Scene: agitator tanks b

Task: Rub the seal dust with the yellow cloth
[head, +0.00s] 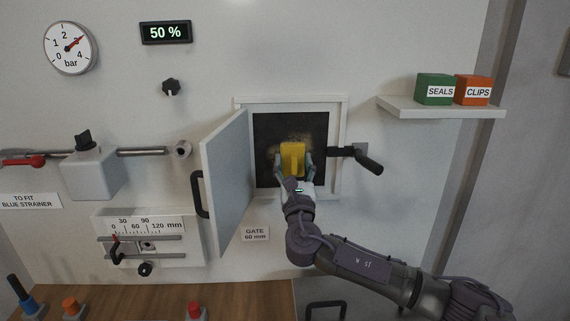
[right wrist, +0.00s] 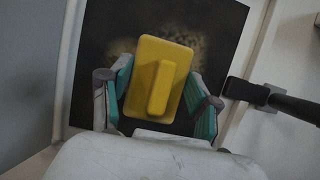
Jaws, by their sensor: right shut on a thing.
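The yellow cloth (head: 292,158) shows as a yellow pad with a raised grip, in front of the dark panel (head: 262,140) inside the open hatch. My right gripper (head: 293,165) is shut on it, a finger on each side; it also shows in the right wrist view (right wrist: 158,95). The seal dust (head: 302,139) is a tan, speckled patch on the dark panel, partly hidden behind the cloth. In the right wrist view the dust (right wrist: 199,47) shows above and to both sides of the cloth. I cannot tell whether the cloth touches the panel. My left gripper is not in view.
The hatch door (head: 228,180) stands open to the left. A black handle (head: 368,163) sticks out close to the right of the opening. A shelf (head: 440,109) at right holds a green SEALS box (head: 435,89) and an orange CLIPS box (head: 473,90). A wooden counter (head: 240,298) lies below.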

